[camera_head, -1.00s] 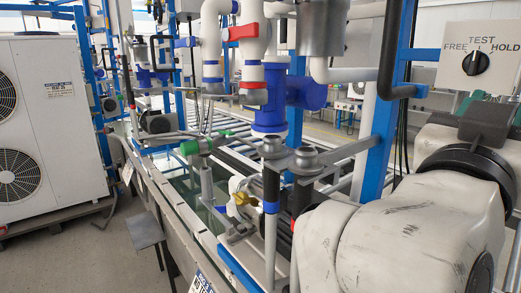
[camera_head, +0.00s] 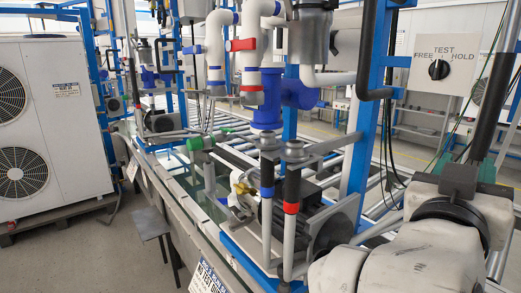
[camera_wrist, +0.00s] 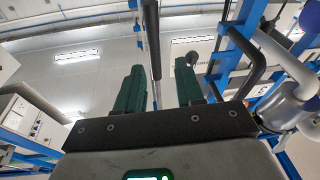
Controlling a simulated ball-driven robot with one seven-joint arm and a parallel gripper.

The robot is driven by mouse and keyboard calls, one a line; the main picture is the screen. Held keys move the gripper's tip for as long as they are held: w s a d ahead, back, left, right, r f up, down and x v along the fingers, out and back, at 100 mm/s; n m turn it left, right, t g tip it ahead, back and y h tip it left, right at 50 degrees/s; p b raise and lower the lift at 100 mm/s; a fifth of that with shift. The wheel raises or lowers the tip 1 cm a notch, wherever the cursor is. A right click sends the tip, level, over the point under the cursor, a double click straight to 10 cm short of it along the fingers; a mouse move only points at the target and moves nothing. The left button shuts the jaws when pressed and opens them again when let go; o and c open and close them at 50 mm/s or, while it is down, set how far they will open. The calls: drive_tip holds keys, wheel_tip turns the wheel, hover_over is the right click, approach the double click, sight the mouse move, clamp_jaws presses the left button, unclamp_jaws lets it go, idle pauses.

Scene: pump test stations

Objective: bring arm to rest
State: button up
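The arm stands in front of the pump station, beside the pipes and the blue frame.
A test switch panel (camera_head: 437,62) hangs at the upper right. Blue uprights (camera_head: 364,140), grey pipes and a blue valve body (camera_head: 267,95) stand close to my arm. A white fan unit (camera_head: 75,125) is at the left.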

drive_tip(key=s+d+f+n+g+y+p, duration=0.1)
drive_tip(key=d+f+n+g+y+p, duration=0.2)
drive_tip(key=f, duration=0.9)
drive_tip(key=s+d+f+n+g+y+p, duration=0.15)
drive_tip(key=f+y, duration=0.35)
drive_tip(key=f, duration=0.8)
drive_tip(key=s+a+f+n+g+y+p, duration=0.1)
drive_tip(key=s+a+f+g+y+p, duration=0.1)
drive_tip(key=s+f, duration=0.6)
drive_tip(key=s+a+f+n+g+y+p, duration=0.2)
drive_tip(key=s+a+f+g+y, duration=0.2)
drive_tip(key=s+f, duration=0.5)
drive_tip(key=s+g+y, duration=0.1)
drive_tip(key=s, duration=0.4)
drive_tip(key=shift+a+f+g+p, duration=0.2)
drive_tip(key=shift+g+p, duration=0.15)
drive_tip(key=shift+p, duration=0.05)
